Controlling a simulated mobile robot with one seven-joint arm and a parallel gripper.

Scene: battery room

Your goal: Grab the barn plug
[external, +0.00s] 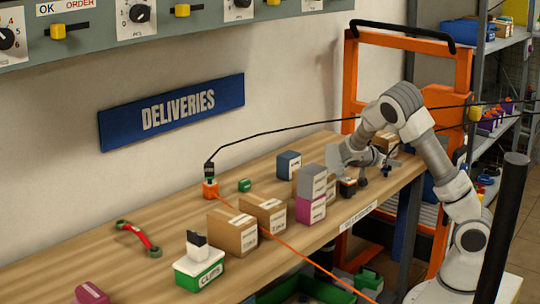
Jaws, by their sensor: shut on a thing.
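My gripper (356,180) is low over the right end of the wooden table, behind and right of a grey-and-magenta stack of boxes. It is shut on a small dark piece with an orange part (348,187), at about table height; its label is too small to read, so I cannot tell whether it is the barn plug. The fingertips are partly hidden. An orange plug piece (210,190) with a black plug (209,169) on top stands at the middle back of the table, away from my gripper. A black cable and an orange cable run from there.
Cardboard boxes (233,232), the stacked boxes (311,208) and a dark blue box (289,164) stand on the table (165,215). A green-and-white clips box (199,268) and a red-and-green handle (139,238) lie left. An orange frame (350,85) stands behind my arm.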

